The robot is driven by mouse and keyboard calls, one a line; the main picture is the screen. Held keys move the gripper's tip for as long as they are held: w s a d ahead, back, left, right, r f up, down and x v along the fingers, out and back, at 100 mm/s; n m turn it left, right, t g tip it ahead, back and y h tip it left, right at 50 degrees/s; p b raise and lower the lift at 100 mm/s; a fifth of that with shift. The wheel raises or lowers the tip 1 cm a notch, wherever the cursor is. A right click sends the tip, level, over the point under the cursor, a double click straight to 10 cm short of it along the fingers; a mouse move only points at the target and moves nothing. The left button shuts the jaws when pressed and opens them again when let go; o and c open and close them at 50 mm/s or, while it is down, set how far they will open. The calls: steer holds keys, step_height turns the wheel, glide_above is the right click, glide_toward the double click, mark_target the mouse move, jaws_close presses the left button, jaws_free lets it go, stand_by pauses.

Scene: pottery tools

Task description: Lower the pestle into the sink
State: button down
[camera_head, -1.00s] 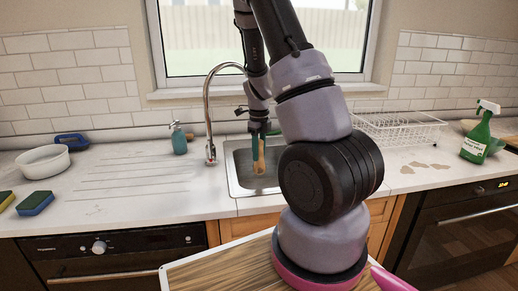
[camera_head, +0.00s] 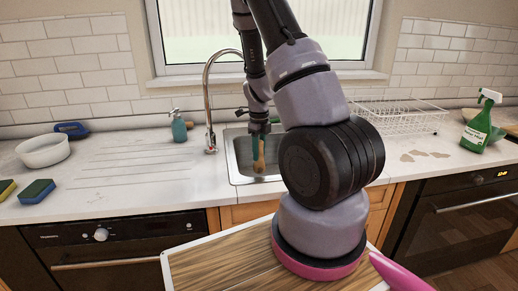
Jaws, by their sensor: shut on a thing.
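The pestle (camera_head: 259,163) is light brown, hangs roughly upright and shows against the sink basin. My gripper (camera_head: 259,134) points down above the sink and is shut on the pestle's upper part. The fingers are small and dark here, so their exact grip is hard to see. The metal sink (camera_head: 240,172) is set into the white counter; my arm hides its right part. I cannot tell whether the pestle touches the sink's bottom.
A curved tap (camera_head: 208,100) rises at the sink's left edge, close to my gripper. A teal soap dispenser (camera_head: 179,127) stands further left. A white dish rack (camera_head: 395,117) and a green spray bottle (camera_head: 479,124) are on the right. The left drainboard (camera_head: 125,175) is clear.

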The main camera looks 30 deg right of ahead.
mark_target(259, 171)
steer(key=shift+f, duration=4.3)
steer(key=shift+f, duration=2.5)
steer(key=shift+c, duration=2.1)
jaws_free()
steer(key=shift+r, duration=0.15)
